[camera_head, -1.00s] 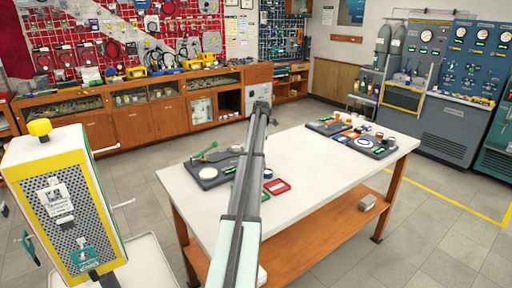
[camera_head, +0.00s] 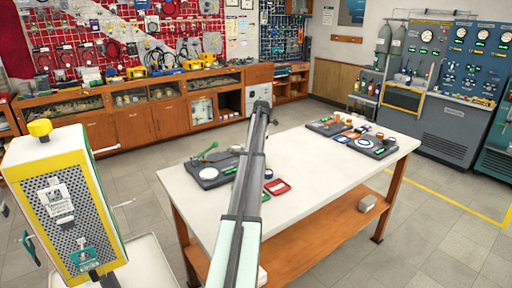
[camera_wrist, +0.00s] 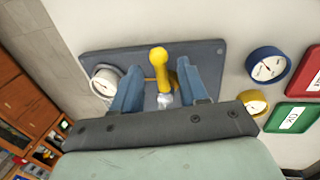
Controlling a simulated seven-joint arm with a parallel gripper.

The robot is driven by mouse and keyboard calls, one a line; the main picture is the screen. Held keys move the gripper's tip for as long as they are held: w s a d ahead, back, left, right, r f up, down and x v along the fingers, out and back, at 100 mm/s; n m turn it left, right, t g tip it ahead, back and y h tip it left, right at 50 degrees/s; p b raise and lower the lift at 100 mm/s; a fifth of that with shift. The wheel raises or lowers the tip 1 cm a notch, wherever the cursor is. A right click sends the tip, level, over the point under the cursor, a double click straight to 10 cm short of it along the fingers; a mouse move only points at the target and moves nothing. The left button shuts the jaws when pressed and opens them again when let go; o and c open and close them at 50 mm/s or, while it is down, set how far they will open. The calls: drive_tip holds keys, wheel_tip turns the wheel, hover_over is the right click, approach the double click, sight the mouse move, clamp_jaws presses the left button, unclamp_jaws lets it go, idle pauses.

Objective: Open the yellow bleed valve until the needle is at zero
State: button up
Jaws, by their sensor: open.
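In the wrist view, the yellow bleed valve handle (camera_wrist: 159,63) stands up from a dark plate (camera_wrist: 207,52). My gripper (camera_wrist: 159,74) is open, with one blue finger on each side of the yellow handle and a gap to it. I cannot tell whether either finger touches it. A round gauge with a white face (camera_wrist: 103,82) sits at the plate's left end, partly covered by the left finger. Its needle is too small to read surely. In the head view my arm hides my gripper and the valve.
A blue-rimmed gauge (camera_wrist: 268,67), a yellow-rimmed gauge (camera_wrist: 253,103), a red tray (camera_wrist: 306,75) and a green tray (camera_wrist: 291,117) lie to the right of the plate. In the head view, a board with a green lever (camera_head: 208,151) is left of my arm on the white table (camera_head: 310,185).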

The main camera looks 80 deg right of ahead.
wheel_tip(320, 180, up, 13)
drive_tip(key=s+a, duration=0.1)
drive_tip(key=s, duration=0.1)
drive_tip(key=shift+a, duration=0.4)
drive_tip(key=shift+w+r, duration=0.1)
drive_tip(key=shift+w, duration=0.05)
